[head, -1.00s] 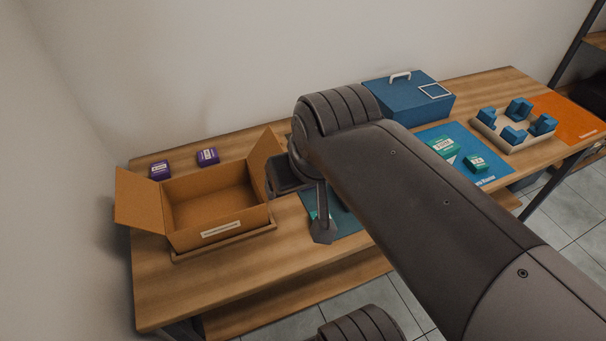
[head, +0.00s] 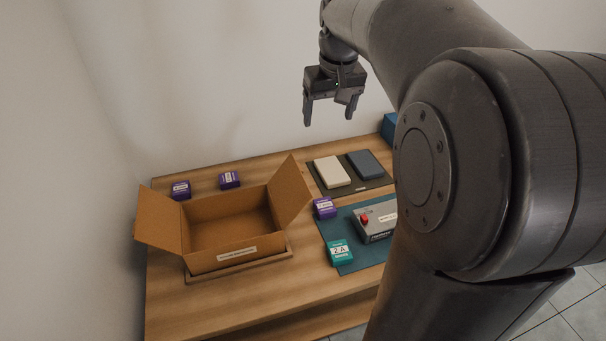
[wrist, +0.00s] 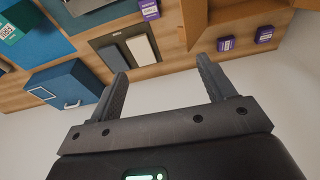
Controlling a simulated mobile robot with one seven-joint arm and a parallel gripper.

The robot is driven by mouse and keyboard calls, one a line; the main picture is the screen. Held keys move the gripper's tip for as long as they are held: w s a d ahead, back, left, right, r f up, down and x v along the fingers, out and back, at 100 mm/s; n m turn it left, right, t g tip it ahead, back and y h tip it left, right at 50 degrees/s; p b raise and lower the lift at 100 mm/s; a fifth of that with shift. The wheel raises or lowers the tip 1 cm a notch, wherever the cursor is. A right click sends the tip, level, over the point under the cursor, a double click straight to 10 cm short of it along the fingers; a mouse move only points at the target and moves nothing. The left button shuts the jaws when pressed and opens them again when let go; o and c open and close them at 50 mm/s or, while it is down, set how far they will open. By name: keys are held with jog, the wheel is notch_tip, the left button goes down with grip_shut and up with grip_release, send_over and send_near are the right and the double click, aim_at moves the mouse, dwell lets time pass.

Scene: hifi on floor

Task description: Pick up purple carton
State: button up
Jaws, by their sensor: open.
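Three purple cartons show in the head view. One purple carton (head: 181,190) stands behind the box's left side, and a second purple carton (head: 229,180) stands behind its middle. A third purple carton (head: 324,208) is right of the box, at the edge of a teal mat. In the wrist view purple cartons show at the top (wrist: 149,9) and at the right (wrist: 264,34) (wrist: 226,43). My gripper (head: 330,112) is open and empty, raised high above the back of the table and apart from every carton.
An open cardboard box (head: 237,256) sits on a tray at the table's left. The teal mat (head: 340,231) holds a teal carton (head: 340,252) and a grey device with a red button (head: 376,222). A dark mat (head: 349,188) bears a white and a blue slab. A blue toolbox (wrist: 66,85) stands beyond.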

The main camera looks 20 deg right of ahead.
jog(key=w+d+f, duration=0.2)
jog(key=w+d, duration=0.1)
jog(key=w, duration=0.1)
send_over(325, 205)
jog(key=shift+g, duration=0.4)
jog(key=f, duration=2.6)
jog(key=shift+s+f, duration=0.2)
jog(key=shift+s, duration=0.15)
jog(key=shift+w+f, duration=0.15)
jog(key=shift+f, duration=1.4)
jog(key=shift+w+f, duration=0.15)
jog(key=shift+f, duration=1.4)
jog(key=c, duration=1)
